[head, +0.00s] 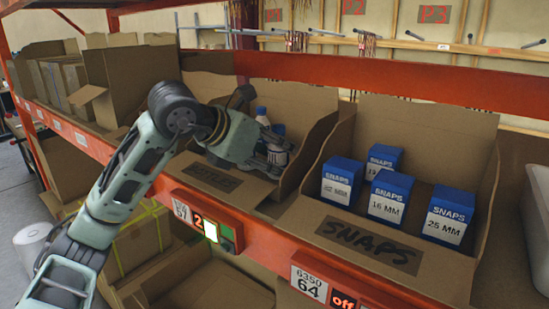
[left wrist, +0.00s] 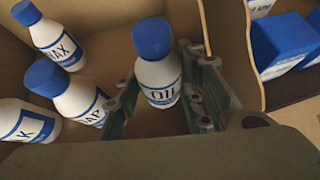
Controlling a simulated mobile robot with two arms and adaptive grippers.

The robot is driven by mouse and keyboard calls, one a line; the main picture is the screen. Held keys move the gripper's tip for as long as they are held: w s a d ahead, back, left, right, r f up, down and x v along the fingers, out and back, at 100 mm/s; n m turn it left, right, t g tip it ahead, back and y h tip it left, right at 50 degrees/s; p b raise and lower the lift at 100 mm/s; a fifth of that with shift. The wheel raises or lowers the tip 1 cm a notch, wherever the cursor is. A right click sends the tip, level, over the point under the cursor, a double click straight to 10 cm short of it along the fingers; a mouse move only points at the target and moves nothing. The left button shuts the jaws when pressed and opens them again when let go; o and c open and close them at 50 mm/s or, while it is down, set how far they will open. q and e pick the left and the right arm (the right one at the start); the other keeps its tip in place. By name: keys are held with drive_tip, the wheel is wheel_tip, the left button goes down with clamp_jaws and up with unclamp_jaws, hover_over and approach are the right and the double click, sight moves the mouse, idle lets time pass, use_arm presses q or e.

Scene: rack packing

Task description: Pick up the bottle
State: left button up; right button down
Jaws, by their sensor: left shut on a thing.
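A white bottle with a blue cap, its label reading like "OIL", stands between the fingers of my left gripper; the bottle (left wrist: 160,72) shows clearly in the left wrist view. My left gripper (head: 277,143) reaches into an open cardboard bin (head: 309,103) on the shelf and is shut on this bottle (head: 278,156). In the head view the fingers hide part of it. Several other white bottles with blue caps stand to its left in the wrist view, one marked like "WAX" (left wrist: 62,45). My right gripper is not in view.
A neighbouring bin (head: 425,275) marked SNAPS holds several blue-and-white boxes (head: 387,203). A cardboard wall (head: 327,148) separates the two bins. The orange shelf edge (head: 262,250) runs in front, and an orange beam (head: 380,82) crosses behind and above.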

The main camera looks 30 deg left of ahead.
sight(274, 127)
use_arm(q)
wheel_tip(274, 127, up, 9)
drive_tip(key=shift+f+b, duration=0.1)
drive_tip(key=shift+b, duration=0.45)
drive_tip(key=shift+r, duration=0.25)
drive_tip(key=shift+s, duration=0.1)
